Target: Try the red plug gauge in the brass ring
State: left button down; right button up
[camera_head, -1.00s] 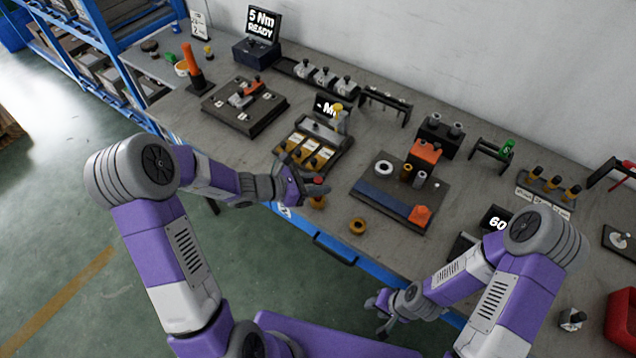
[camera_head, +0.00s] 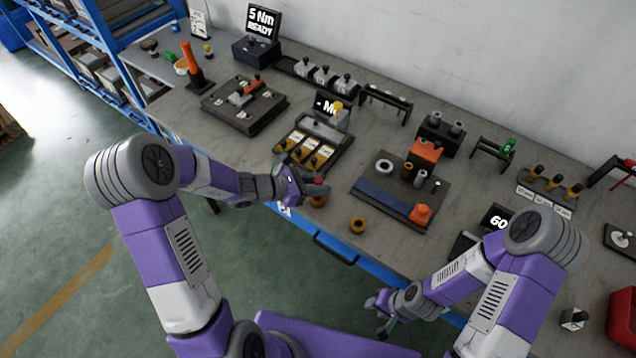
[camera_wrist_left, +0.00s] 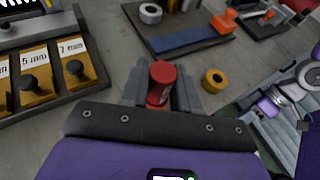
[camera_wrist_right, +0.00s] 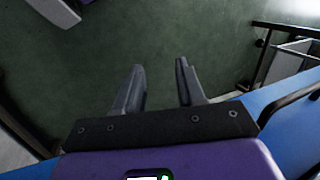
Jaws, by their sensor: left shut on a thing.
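The red plug gauge (camera_wrist_left: 162,80) stands between the fingers of my left gripper (camera_wrist_left: 160,92), which is shut on it. In the head view its red top (camera_head: 319,180) shows at the fingertips, above the bench's front edge area. An orange-brass round piece (camera_head: 318,201) shows just below the fingers; I cannot tell whether it is part of the gauge. The brass ring (camera_head: 358,225) lies flat on the bench, to the right of the left gripper and apart from it; its hole faces up in the left wrist view (camera_wrist_left: 214,80). My right gripper (camera_wrist_right: 161,66) is open and empty over the floor, off the bench front.
A dark tray (camera_head: 377,206) with a white ring, small cylinders and an orange block lies behind the brass ring. A box with yellow labelled slots (camera_head: 310,152) stands behind the left gripper. Bare bench surrounds the ring. A blue rail (camera_head: 345,252) runs along the front edge.

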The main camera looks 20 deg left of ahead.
jog(key=shift+r, duration=0.1)
jog(key=shift+r+p, duration=0.15)
jog(key=shift+p, duration=0.15)
jog(key=shift+f+b, duration=0.95)
jog(key=shift+b, duration=0.05)
dwell(5.6)
jog(key=shift+r+p, duration=0.3)
dwell(0.7)
